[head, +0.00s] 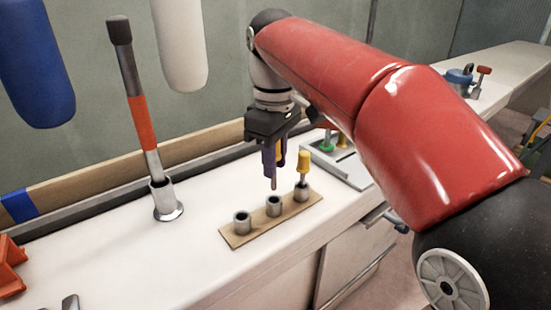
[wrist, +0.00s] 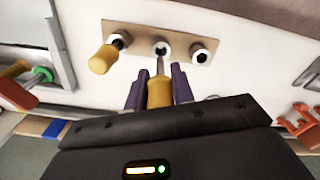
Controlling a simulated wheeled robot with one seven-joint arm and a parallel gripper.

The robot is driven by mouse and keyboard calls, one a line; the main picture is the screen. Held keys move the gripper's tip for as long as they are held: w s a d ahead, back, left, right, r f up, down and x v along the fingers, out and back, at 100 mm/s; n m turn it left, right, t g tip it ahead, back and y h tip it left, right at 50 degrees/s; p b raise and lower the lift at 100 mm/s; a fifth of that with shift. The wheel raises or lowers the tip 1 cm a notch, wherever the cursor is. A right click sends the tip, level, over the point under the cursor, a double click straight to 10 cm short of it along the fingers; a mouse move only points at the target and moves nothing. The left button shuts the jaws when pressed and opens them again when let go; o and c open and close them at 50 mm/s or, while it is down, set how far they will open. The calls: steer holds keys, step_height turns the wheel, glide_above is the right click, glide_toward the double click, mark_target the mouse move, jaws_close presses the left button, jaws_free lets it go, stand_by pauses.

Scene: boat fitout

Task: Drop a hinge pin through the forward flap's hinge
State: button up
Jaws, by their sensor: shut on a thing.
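My gripper (head: 273,168) is shut on a yellow-handled pin, whose handle (wrist: 160,93) sits between the purple fingers. Its metal shank (wrist: 160,66) points down at the middle metal sleeve (head: 273,205) of a tan strip (head: 247,235). In the head view the tip is just above that sleeve's mouth. The middle sleeve also shows in the wrist view (wrist: 161,46). A second yellow-handled pin (head: 304,164) stands in the right sleeve (head: 302,192). The left sleeve (head: 241,222) is empty. I cannot tell whether these sleeves are the forward flap's hinge.
A grey tray (head: 345,172) with a green-handled piece (head: 327,143) lies just behind on the right. A tall rod with an orange band (head: 143,122) stands in a metal holder on the left. Orange parts (head: 10,265) lie far left. The white counter between is clear.

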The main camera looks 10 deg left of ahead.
mark_target(275, 189)
steer(key=shift+s+f+b, duration=0.1)
steer(key=shift+f+b, duration=1.4)
steer(key=shift+f, duration=1.25)
steer(key=o, duration=1.1)
steer(key=shift+c, duration=0.2)
step_height(275, 189, up, 8)
steer(key=shift+f+p, duration=0.25)
steer(key=shift+p, duration=0.75)
steer(key=s+d+f+m+t, duration=0.1)
steer(key=s+d+f+m, duration=0.15)
steer(key=d, duration=0.35)
steer(key=s+d+f+m+t, duration=0.1)
steer(key=s+d+m, duration=0.15)
steer(key=d, duration=0.25)
steer(key=s+d+f+m+t, duration=0.1)
steer(key=d+m, duration=0.2)
steer(key=d, duration=0.3)
steer(key=s+d+f+m+t, duration=0.2)
steer(key=s+d+f+m, duration=0.4)
steer(key=f, duration=0.5)
steer(key=s+d, duration=0.2)
steer(key=shift+s+d+f+t, duration=0.3)
steer(key=shift+s+d, duration=0.1)
